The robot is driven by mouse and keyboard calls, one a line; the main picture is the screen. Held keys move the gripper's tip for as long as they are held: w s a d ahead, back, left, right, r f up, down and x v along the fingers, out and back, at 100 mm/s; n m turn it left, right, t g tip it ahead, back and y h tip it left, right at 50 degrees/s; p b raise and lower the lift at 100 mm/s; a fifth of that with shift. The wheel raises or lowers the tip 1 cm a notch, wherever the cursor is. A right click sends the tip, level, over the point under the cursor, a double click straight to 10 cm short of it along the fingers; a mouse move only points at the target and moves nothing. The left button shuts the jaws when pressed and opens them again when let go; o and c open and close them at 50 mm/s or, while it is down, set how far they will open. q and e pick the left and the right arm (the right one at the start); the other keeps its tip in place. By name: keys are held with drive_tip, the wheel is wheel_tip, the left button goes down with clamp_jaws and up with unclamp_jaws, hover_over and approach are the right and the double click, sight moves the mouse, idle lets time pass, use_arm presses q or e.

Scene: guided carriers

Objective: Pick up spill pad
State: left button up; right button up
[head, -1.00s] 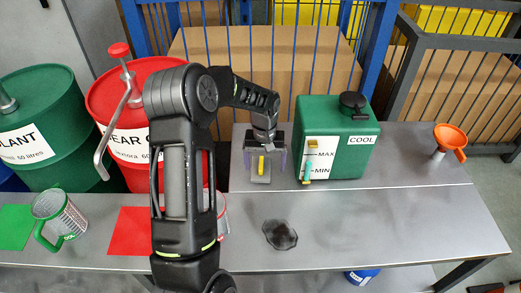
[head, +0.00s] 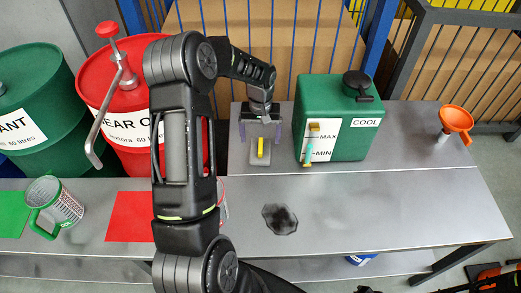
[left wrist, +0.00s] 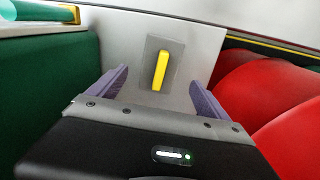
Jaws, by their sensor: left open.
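The spill pad, a flat grey square with a yellow grip bar (head: 260,150), lies on the raised back part of the metal table. It also shows in the left wrist view (left wrist: 161,70), straight ahead between my fingers. My left gripper (head: 261,133) is open, with purple fingers apart on either side of the pad and above it. The fingers also show in the left wrist view (left wrist: 158,82) with nothing held between them. A dark puddle (head: 280,219) lies on the front part of the table. My right gripper is not seen.
A green coolant container (head: 345,110) stands close to the right of the pad. Red (head: 118,85) and green (head: 28,115) drums stand at the left. An orange funnel (head: 455,121) is at the right. A green-handled jug (head: 52,205) and a red mat (head: 130,217) lie left.

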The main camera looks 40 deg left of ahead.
sight(261, 145)
use_arm(q)
drive_tip(key=shift+f, duration=0.1)
drive_tip(key=shift+f, duration=0.35)
wheel_tip(261, 145, down, 4)
drive_tip(key=shift+f+p, duration=0.15)
drive_tip(key=shift+p, duration=0.6)
drive_tip(key=shift+c, duration=0.6)
drive_tip(key=c, duration=1.4)
wheel_tip(261, 145, up, 10)
drive_tip(key=shift+r+b, duration=0.1)
drive_tip(key=shift+b, duration=0.7)
